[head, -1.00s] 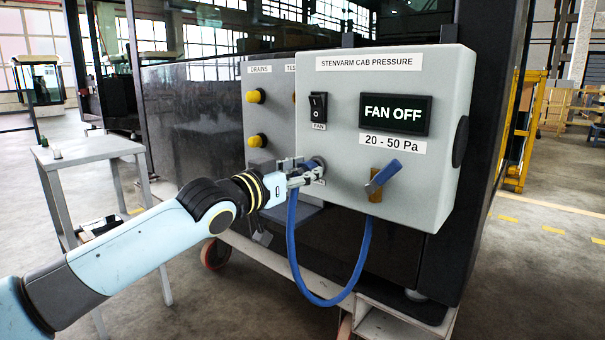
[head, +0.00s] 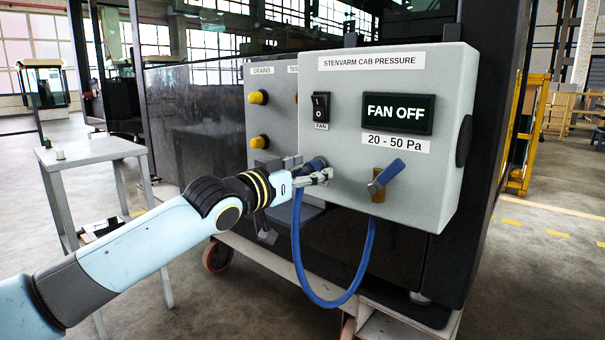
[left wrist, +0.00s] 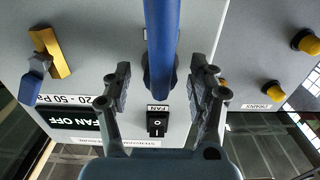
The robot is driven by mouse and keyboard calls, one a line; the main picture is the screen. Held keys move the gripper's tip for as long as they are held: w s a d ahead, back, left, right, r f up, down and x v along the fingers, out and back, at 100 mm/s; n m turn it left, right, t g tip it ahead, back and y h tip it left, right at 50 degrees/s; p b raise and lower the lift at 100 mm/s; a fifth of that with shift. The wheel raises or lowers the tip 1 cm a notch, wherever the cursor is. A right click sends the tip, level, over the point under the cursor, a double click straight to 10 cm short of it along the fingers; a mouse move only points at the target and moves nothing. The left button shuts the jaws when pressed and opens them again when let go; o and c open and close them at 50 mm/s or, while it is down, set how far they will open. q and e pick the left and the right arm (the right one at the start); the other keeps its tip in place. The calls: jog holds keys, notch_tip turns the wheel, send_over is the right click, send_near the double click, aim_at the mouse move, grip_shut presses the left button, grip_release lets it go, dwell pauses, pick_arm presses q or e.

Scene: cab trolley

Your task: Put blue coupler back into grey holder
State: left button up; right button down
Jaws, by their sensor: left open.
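The blue coupler (head: 315,163) is at the front of the grey cab pressure box, below the fan switch, with its blue hose (head: 297,235) hanging in a loop. My left gripper (head: 326,177) is beside it and partly covers it. In the left wrist view my open left gripper (left wrist: 160,88) has its fingers on either side, with a gap, of the blue hose (left wrist: 161,35), which runs to a dark round fitting (left wrist: 160,72). A grey block (head: 272,162), perhaps the holder, shows left of the coupler, partly hidden by my arm. My right gripper is not in view.
A blue-handled valve (head: 385,178) is to the right on the box, with the hose loop ending beneath it. Above are the fan switch (head: 320,106) and the FAN OFF display (head: 398,113). Yellow caps (head: 258,97) are on the left panel. A small grey table (head: 92,151) stands further left.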

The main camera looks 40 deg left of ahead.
pick_arm(q)
jog(key=s, duration=1.2)
jog(key=shift+a, duration=0.45)
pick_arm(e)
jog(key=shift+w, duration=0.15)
pick_arm(q)
jog(key=o, duration=0.9)
jog(key=shift+c, duration=0.2)
jog(key=s+p, duration=0.5)
jog(key=s, duration=0.4)
jog(key=shift+a, duration=0.35)
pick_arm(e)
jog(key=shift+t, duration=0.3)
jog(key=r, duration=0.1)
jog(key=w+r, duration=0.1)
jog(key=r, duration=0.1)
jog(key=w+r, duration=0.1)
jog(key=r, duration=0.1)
pick_arm(q)
jog(key=shift+w+r, duration=0.15)
